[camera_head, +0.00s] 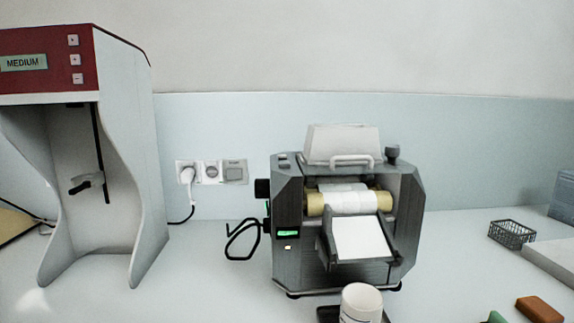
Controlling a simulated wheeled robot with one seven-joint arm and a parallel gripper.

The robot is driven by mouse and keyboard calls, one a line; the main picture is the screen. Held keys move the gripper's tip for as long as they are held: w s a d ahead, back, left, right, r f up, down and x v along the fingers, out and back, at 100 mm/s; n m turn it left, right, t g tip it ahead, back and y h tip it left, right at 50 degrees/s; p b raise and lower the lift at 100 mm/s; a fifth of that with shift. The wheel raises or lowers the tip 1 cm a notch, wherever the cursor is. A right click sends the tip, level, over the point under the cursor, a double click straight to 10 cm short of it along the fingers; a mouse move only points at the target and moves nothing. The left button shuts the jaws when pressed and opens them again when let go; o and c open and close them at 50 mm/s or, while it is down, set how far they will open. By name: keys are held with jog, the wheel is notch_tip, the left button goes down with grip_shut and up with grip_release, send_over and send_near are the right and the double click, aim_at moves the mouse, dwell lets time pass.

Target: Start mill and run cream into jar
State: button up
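The mill (286,235) is a grey bench machine standing on the counter. Its rollers (371,203) carry white material in the middle and are yellowish at the ends. A sloping tray (362,238) at the front has a white surface. A small green display (288,233) is lit on the front left, with a small pale button (288,247) below it. Dark knobs (262,189) stick out on the left side.
A red and white machine (150,190) labelled MEDIUM stands at the left. Wall sockets (211,172) and black cables are between the machines. A wire basket (512,234), a brown block (539,309) and a green item (495,317) lie at the right.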

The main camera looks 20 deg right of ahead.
dwell(0.4)
grip_shut()
dwell(1.5)
